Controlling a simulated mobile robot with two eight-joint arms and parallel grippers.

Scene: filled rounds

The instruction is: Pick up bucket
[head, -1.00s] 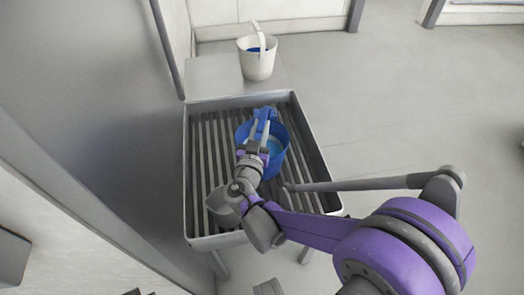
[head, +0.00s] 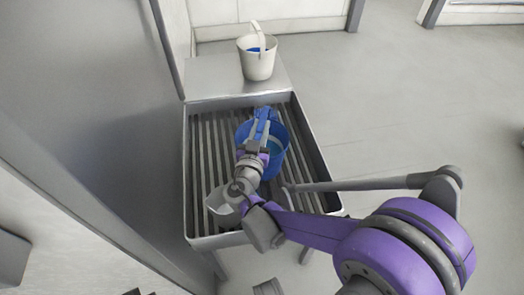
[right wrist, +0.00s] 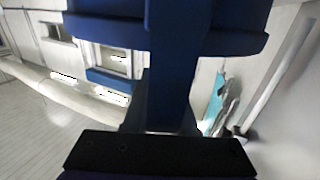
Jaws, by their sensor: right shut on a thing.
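A blue bucket (head: 278,165) is on the slatted metal rack in the head view, partly hidden behind my right gripper and wrist. Its inside is lighter blue. My right gripper (head: 262,130) is over the bucket, shut on its blue handle (head: 265,112). In the right wrist view a dark blue part (right wrist: 172,60) fills the middle, very close to the camera. Whether the bucket's base touches the slats is hidden. My left gripper is not in view.
The rack (head: 318,160) has a raised metal rim. A white bucket (head: 258,65) with blue inside stands on the flat surface behind it. A grey wall panel (head: 90,100) is close on the left. Open floor (head: 420,90) lies to the right.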

